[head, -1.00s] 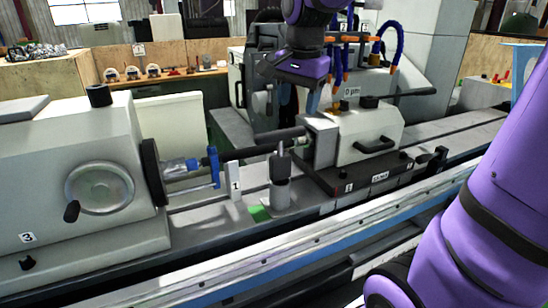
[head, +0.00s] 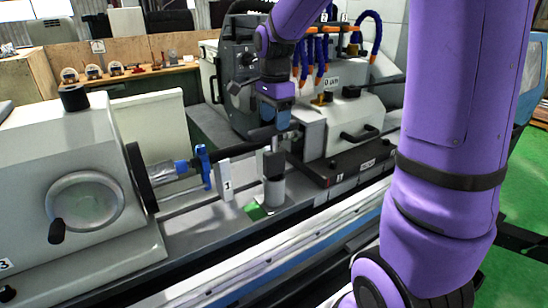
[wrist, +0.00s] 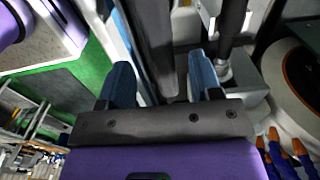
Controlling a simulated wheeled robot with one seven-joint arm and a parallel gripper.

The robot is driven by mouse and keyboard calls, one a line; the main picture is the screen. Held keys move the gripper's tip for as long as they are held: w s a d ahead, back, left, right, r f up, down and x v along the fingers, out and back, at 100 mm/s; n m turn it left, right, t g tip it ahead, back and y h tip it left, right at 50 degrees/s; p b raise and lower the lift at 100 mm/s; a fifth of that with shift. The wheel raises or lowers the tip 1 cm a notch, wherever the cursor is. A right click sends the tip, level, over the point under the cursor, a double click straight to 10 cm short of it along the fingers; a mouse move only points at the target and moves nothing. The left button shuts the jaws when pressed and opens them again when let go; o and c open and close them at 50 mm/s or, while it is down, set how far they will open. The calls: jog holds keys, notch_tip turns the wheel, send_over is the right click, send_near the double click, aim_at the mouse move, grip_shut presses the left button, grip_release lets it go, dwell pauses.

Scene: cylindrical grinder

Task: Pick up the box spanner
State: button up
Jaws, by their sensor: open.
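My gripper (head: 276,122) hangs in the head view over the machine bed, with its blue fingers pointing down. In the wrist view its two fingers (wrist: 160,88) are apart, with nothing gripped. A long dark grey bar (wrist: 154,45) lies between and beyond the fingertips in that view; I cannot tell if it touches them. I cannot identify the box spanner for certain. A dark upright piece (head: 273,163) on a grey cylindrical post (head: 273,193) stands just below my gripper in the head view and may be the same thing as that bar.
A dark round workpiece (head: 262,134) runs behind the post, close to my gripper. The grey headstock (head: 60,150) is at left, the tailstock (head: 345,125) at right. Orange-tipped blue hoses (head: 305,60) hang behind.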

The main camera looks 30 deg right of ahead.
aim_at(274, 133)
notch_tip(274, 133, down, 5)
dwell(0.3)
jog(key=shift+w, duration=0.1)
grip_shut()
jog(key=shift+r, duration=0.15)
